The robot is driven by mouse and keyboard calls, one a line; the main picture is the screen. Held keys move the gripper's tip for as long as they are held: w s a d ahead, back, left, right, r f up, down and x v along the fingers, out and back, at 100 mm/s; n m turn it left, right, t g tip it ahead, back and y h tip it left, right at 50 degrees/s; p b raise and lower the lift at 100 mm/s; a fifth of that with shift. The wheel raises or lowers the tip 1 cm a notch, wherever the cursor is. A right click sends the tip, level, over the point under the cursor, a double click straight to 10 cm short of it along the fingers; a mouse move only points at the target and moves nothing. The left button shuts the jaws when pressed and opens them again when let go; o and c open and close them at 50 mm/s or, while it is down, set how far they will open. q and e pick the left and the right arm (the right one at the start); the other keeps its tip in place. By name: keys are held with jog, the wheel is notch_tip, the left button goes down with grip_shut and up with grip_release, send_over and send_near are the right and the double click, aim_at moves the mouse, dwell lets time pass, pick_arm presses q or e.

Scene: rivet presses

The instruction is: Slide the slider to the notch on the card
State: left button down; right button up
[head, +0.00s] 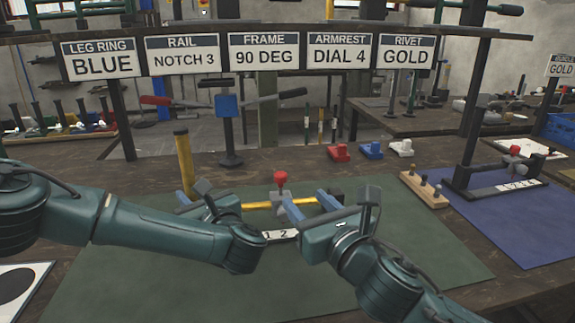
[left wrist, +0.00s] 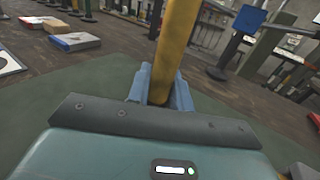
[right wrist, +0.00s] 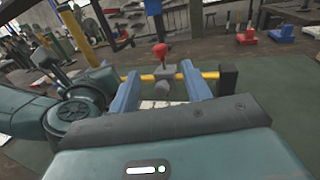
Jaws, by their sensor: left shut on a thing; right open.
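The slider (head: 281,194) is a grey block with a red knob on a horizontal yellow rail (head: 310,202). A white number strip (head: 281,236) in front of the rail shows 1 and 2; my right arm hides its right part. The rail card (head: 183,54) reads NOTCH 3. My left gripper (head: 194,196) is shut on the upright yellow post (head: 184,160), which also stands between its fingers in the left wrist view (left wrist: 176,40). My right gripper (head: 310,205) is open at the rail. In the right wrist view, the slider (right wrist: 164,72) shows between and beyond its fingers.
Red, blue and white small blocks (head: 371,150) sit at the back. A wooden block with pegs (head: 425,188) and a second slider stand (head: 505,187) on a blue mat are at right.

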aim_at(286, 218)
jog(key=s+f+n, duration=0.1)
jog(key=a+f+n+h, duration=0.1)
jog(key=s+a+f+n+h, duration=0.1)
jog(key=f, duration=0.1)
jog(key=shift+s+a+f, duration=0.1)
jog(key=shift+s, duration=0.2)
jog(key=s+f+n+h, duration=0.1)
jog(key=s+f+n+t+h, duration=0.1)
jog(key=s, duration=0.1)
jog(key=shift+a+f, duration=0.15)
jog(key=shift+s+f+n+h, duration=0.15)
jog(key=shift+s+n+h, duration=0.15)
jog(key=shift+n, duration=0.1)
jog(key=w, duration=0.7)
jog(key=w+a, duration=0.1)
jog(key=w, duration=0.3)
jog(key=shift+w, duration=0.35)
grip_shut()
